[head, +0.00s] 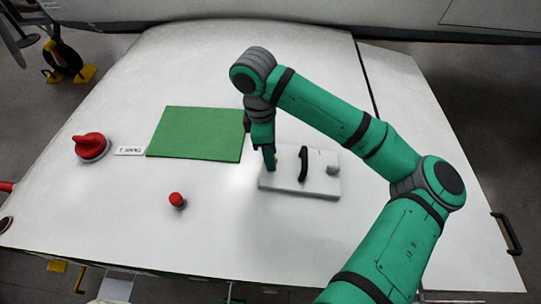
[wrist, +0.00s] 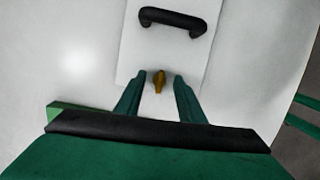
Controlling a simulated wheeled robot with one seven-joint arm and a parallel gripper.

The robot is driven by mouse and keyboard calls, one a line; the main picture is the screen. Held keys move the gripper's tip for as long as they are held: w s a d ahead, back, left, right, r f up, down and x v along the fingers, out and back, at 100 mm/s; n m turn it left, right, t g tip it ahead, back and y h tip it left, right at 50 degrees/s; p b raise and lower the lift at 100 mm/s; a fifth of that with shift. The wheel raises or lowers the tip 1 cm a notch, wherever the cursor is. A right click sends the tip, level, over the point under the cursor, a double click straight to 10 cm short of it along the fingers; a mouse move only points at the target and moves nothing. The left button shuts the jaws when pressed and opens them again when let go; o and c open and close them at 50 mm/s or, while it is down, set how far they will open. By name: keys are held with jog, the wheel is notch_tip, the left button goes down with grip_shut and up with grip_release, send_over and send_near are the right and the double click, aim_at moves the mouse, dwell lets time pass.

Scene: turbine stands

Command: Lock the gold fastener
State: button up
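The gold fastener (wrist: 159,80) shows in the wrist view as a small gold knob near the near end of a white panel (wrist: 180,58). In the head view the fastener (head: 275,160) is a small gold spot beside my fingers at the left end of the panel (head: 319,184). My gripper (wrist: 158,84) points down at that end, with its two green fingers apart, one on each side of the fastener. I cannot tell whether either finger touches it. In the head view my gripper (head: 269,163) is seen side-on and partly hides the fastener.
A black handle (head: 304,163) stands on the panel, with a grey knob (head: 332,170) to its right. A green mat (head: 197,134), a small label (head: 130,151), a large red knob (head: 91,146) and a small red button (head: 177,200) lie left. The white surface in front is clear.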

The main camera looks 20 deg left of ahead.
jog(key=shift+w+d+r, duration=0.1)
jog(key=shift+w+r, duration=0.05)
jog(key=shift+r, duration=1.05)
jog(key=shift+w+d+r, duration=0.1)
jog(key=shift+w+r, duration=0.05)
jog(key=shift+r, duration=1)
jog(key=shift+s, duration=0.1)
